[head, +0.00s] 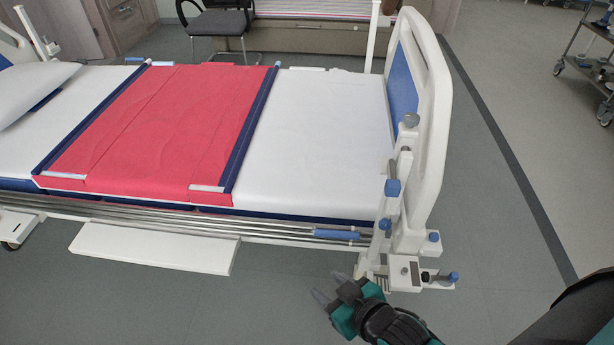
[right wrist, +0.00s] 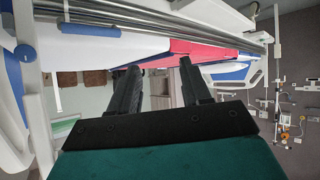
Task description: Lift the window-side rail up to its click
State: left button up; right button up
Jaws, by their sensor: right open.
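A side rail of metal bars (head: 180,212) lies lowered along the bed's near edge. A blue grip (head: 336,234) sits on it near the foot end. The bars (right wrist: 205,30) also cross the top of the right wrist view. I cannot tell from the frames which side is the window side. My right gripper (head: 329,288) is open and empty, below and in front of the rail's foot end, apart from it. Its two dark fingers (right wrist: 158,66) stand spread in the right wrist view. My left gripper is not in view.
The bed's white footboard (head: 433,110) and corner post with blue knobs (head: 392,188) stand right of the rail. A white panel (head: 155,248) juts out below it. A chair (head: 218,25) stands beyond the bed, a trolley (head: 590,65) far right. The near floor is clear.

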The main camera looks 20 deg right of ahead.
jog(key=w+d+f+n+t+h+b, duration=0.1)
jog(key=w+d+f+n+t+b, duration=0.25)
jog(key=d+f+n+b, duration=0.45)
jog(key=n+t+y+b, duration=0.1)
jog(key=n+y+b, duration=0.25)
jog(key=n, duration=0.45)
send_near(334, 235)
jog(key=shift+h, duration=0.25)
jog(key=b+x, duration=0.1)
jog(key=x, duration=0.2)
jog(key=b+x, duration=0.1)
jog(key=x, duration=0.3)
jog(key=b+x, duration=0.1)
jog(key=x, duration=0.2)
jog(key=shift+w+f, duration=0.2)
jog(key=shift+f, duration=0.15)
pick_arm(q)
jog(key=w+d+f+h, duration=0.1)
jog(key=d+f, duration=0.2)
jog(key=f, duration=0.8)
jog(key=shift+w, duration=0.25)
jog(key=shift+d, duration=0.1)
pick_arm(e)
jog(key=shift+c, duration=0.5)
jog(key=c, duration=0.7)
grip_shut()
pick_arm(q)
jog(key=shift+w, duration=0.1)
